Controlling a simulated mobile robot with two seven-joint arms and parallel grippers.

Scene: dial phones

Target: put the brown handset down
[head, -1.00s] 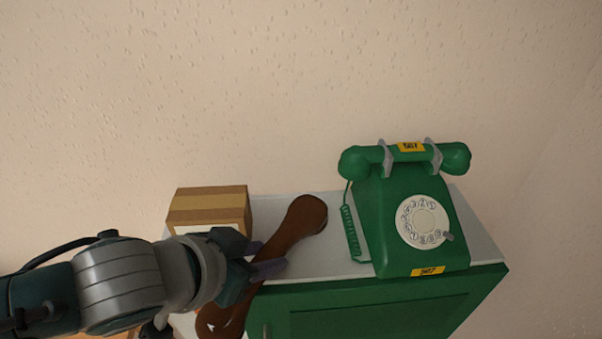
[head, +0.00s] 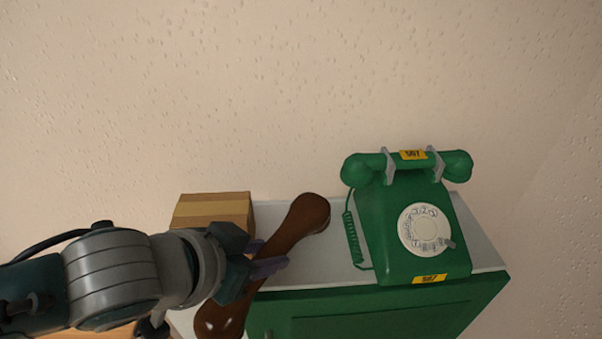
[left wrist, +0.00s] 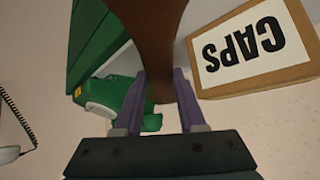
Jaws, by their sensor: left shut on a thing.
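The brown handset (head: 289,232) is held by my left gripper (head: 268,257), whose purple fingers close on its middle. It lies slantwise in the head view, one end up near the cabinet top's back and the other low at the front left. In the left wrist view the brown handset (left wrist: 148,30) passes between the fingers of my left gripper (left wrist: 163,90). I cannot tell whether it touches the cabinet top. My right gripper is not in view.
A green dial phone (head: 415,225) with its own green handset on the cradle stands right on the white-topped green cabinet (head: 483,252). A cardboard box (head: 213,207) marked CAPS in the left wrist view (left wrist: 285,75) stands left. White top shows between handset and phone.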

